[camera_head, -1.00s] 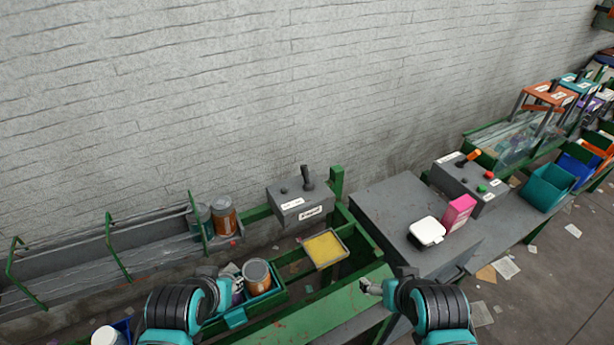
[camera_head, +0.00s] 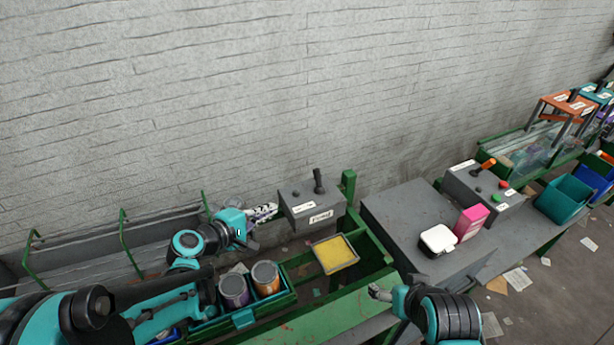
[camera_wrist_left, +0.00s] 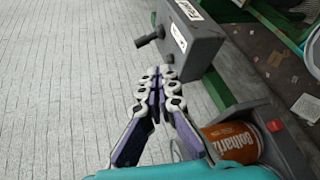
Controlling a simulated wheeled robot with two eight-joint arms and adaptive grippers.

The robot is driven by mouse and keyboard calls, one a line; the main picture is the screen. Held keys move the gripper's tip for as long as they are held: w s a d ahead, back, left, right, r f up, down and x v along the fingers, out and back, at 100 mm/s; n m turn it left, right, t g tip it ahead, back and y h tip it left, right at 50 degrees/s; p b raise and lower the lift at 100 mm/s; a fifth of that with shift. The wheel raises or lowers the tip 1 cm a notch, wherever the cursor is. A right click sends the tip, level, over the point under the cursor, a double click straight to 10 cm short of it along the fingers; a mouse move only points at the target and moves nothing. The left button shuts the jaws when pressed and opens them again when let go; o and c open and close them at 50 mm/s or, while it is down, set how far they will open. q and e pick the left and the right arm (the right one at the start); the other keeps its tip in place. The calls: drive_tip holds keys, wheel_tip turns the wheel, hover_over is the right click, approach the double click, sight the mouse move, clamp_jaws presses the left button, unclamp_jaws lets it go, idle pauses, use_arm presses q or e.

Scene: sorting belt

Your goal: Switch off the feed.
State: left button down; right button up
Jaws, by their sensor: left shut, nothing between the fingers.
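A grey control box (camera_head: 312,208) labelled like "Feed" stands at the far end of the green frame by the wall. A dark lever (camera_head: 318,182) stands up from its top, with a small knob beside it. The box (camera_wrist_left: 198,42) and lever (camera_wrist_left: 152,36) also show in the left wrist view. My left gripper (camera_head: 274,211) is shut and empty, just left of the box. In the wrist view its fingertips (camera_wrist_left: 167,82) point toward the box's edge, below the lever; contact cannot be told. My right gripper (camera_head: 374,291) hangs near the green frame; its opening is unclear.
An orange-labelled can (camera_wrist_left: 232,140) is close below my left fingers. A second box (camera_head: 484,190) with an orange lever and coloured buttons stands right.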

sight(316, 176)
use_arm(q)
drive_tip(key=shift+w+a+r+n+t+h, duration=0.1)
drive_tip(key=shift+w+a+n+t+h, duration=0.15)
drive_tip(key=shift+w+a+n+t, duration=0.25)
drive_tip(key=shift+w+a+r+n+t+h, duration=0.1)
drive_tip(key=shift+w+a+n+t+h, duration=0.15)
drive_tip(key=shift+w+n, duration=0.45)
drive_tip(key=b+x, duration=0.1)
drive_tip(key=x, duration=0.5)
drive_tip(key=b+x, duration=0.1)
drive_tip(key=x, duration=0.6)
drive_tip(key=b+x, duration=0.2)
drive_tip(key=x, duration=0.5)
drive_tip(key=shift+s+f, duration=0.1)
drive_tip(key=shift+f, duration=0.2)
